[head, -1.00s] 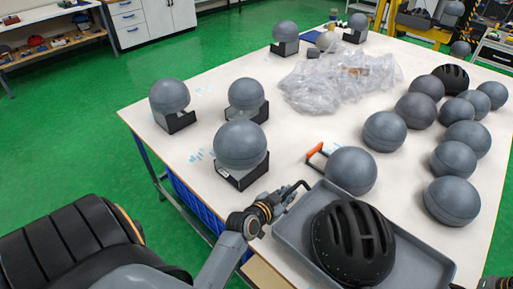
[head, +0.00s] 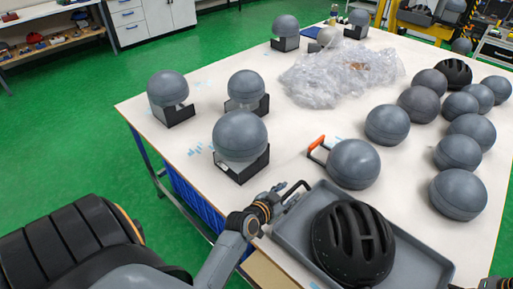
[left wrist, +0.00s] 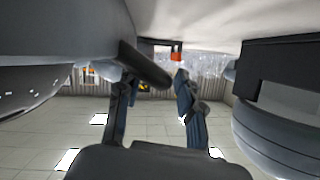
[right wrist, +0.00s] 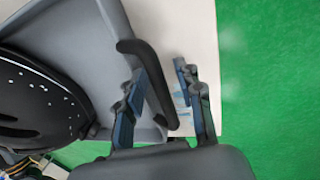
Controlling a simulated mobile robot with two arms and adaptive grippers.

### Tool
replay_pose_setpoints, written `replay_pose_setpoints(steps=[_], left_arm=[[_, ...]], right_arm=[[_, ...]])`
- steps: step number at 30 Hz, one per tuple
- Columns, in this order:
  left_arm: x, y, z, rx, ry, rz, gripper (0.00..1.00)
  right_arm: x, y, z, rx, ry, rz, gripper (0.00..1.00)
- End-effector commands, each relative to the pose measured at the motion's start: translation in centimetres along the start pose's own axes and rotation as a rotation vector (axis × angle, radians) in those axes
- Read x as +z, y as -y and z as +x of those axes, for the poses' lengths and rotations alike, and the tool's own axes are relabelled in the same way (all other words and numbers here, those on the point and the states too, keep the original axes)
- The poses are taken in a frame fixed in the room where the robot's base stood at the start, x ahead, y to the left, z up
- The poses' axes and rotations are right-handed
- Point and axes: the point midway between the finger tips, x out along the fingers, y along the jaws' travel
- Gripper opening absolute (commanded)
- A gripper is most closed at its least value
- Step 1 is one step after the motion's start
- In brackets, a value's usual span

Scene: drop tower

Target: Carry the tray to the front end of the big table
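The grey tray (head: 292,240) is at the near side of the big white table (head: 300,130), with a black helmet (head: 352,243) in it. I cannot tell whether its underside touches the table. My left gripper (head: 283,199) is at the tray's left black handle, which runs by the fingers in the left wrist view (left wrist: 145,65). My right gripper (right wrist: 165,85) has its fingers on either side of the other black handle (right wrist: 150,75). The finger contact is not clear, but the tray keeps its place relative to my arms. In the head view the right gripper is mostly cut off.
A grey ball (head: 354,164) and an orange-handled item (head: 317,145) lie just beyond the tray. Several grey balls fill the table's right side. Balls on black stands, such as one (head: 240,137), line the left. Clear plastic wrap (head: 335,75) lies farther back.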

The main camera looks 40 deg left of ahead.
Motion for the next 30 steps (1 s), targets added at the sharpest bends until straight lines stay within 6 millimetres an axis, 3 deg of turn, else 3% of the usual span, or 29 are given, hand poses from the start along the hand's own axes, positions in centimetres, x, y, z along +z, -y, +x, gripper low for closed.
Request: replay_pose_setpoints(steps=[8, 21, 26, 30], left_arm=[[0.1, -0.1, -0.6, 0.003, 0.002, -0.001, 0.37], [0.1, -0.1, -6.8, 0.002, 0.002, 0.002, 0.37], [0.0, -0.1, -7.8, 0.001, 0.001, 0.000, 0.37], [0.0, -0.1, -8.0, 0.001, 0.000, 0.000, 0.37]], right_arm=[[0.0, -0.2, 0.0, 0.005, -0.001, -0.003, 0.36], [-0.1, -0.3, 0.0, 0.006, -0.001, -0.003, 0.36], [0.0, -0.3, -0.1, 0.006, 0.000, -0.004, 0.36], [0.1, -0.3, -1.3, 0.007, 0.003, -0.003, 0.36]])
